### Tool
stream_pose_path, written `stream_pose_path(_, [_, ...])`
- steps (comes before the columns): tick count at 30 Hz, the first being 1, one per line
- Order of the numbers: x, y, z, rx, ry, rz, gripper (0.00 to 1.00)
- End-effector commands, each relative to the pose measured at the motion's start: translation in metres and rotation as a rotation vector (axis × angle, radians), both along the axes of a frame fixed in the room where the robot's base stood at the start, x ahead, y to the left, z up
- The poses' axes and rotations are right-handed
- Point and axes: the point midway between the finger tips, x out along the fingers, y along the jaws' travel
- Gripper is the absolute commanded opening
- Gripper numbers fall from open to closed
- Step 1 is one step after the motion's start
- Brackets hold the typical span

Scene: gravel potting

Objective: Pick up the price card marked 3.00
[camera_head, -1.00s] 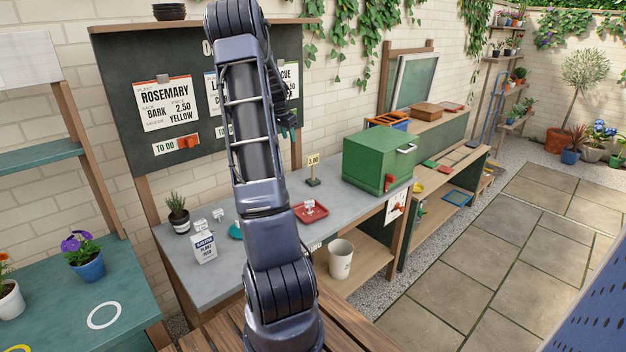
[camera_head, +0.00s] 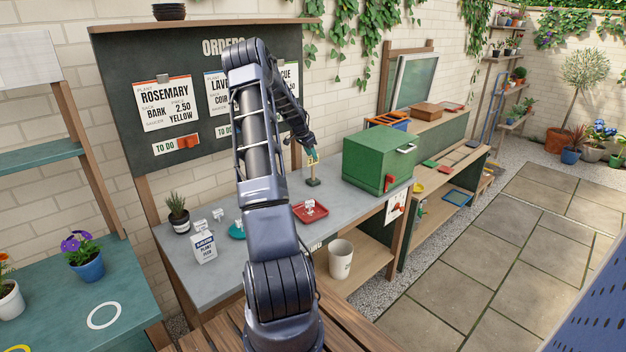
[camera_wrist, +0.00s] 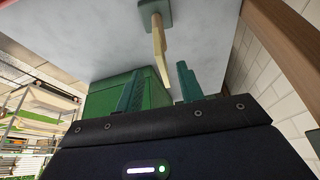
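The price card stand (camera_head: 313,182) stands on the grey bench, with a dark green base and a thin upright post. In the head view my gripper (camera_head: 312,155) is at the top of the post and covers the card, so its 3.00 marking is hidden. In the wrist view the pale card (camera_wrist: 160,52) shows nearly edge-on, with the green base (camera_wrist: 155,14) beyond it. My gripper (camera_wrist: 160,82) has its two teal fingers apart, one on each side of the card's near end. I see gaps beside the card and no clear contact.
A green box (camera_head: 378,160) stands just right of the stand. A red tray (camera_head: 311,212) with a small white tag lies in front of it. A teal saucer (camera_head: 237,231), a potted plant (camera_head: 178,213) and a white packet (camera_head: 203,247) are farther left. The order board (camera_head: 130,90) rises behind.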

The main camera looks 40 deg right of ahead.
Motion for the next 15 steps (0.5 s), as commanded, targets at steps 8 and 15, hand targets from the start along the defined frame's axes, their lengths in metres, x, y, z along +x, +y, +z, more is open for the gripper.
stream_pose_path(8, [0.001, -0.009, -0.018, 0.001, 0.002, -0.001, 0.38])
stream_pose_path(15, [0.001, -0.022, -0.046, 0.001, 0.0, -0.001, 0.38])
